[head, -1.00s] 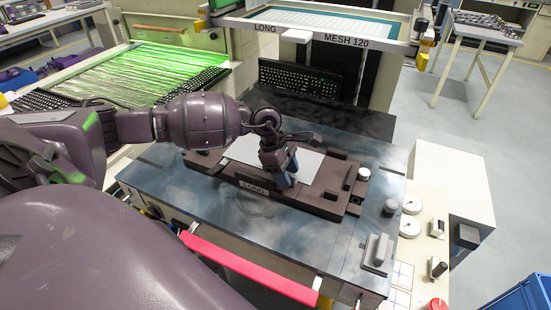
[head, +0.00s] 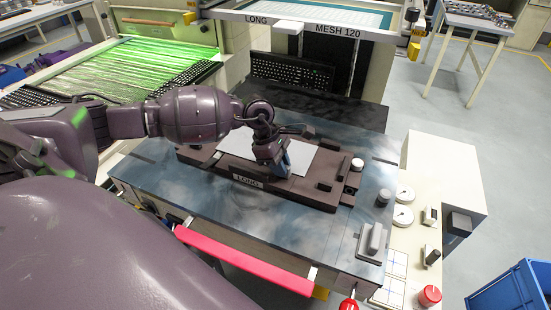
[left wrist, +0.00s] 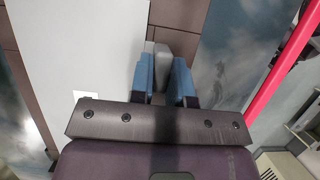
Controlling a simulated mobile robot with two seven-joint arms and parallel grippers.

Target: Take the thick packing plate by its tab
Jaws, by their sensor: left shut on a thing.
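A pale, flat plate (head: 236,146) lies in a dark brown holder (head: 214,170) labelled LONG on the bench top. In the left wrist view, the pale plate (left wrist: 85,50) fills much of the left side. My left gripper (head: 284,168) reaches down over the front edge of the plate. The left wrist view shows its blue fingers (left wrist: 162,75) shut on a rounded grey tab (left wrist: 163,46) beside the plate. The fingers hide part of the tab, and where it joins the plate is not clear. My right gripper is not in view.
A grey handled block (head: 372,240) stands at the bench's right front, and a dark knob (head: 383,197) sits behind it. A red rail (head: 245,262) runs along the front. A screen labelled MESH 120 (head: 338,30) stands at the back. The blue-grey bench top is clear left of the holder.

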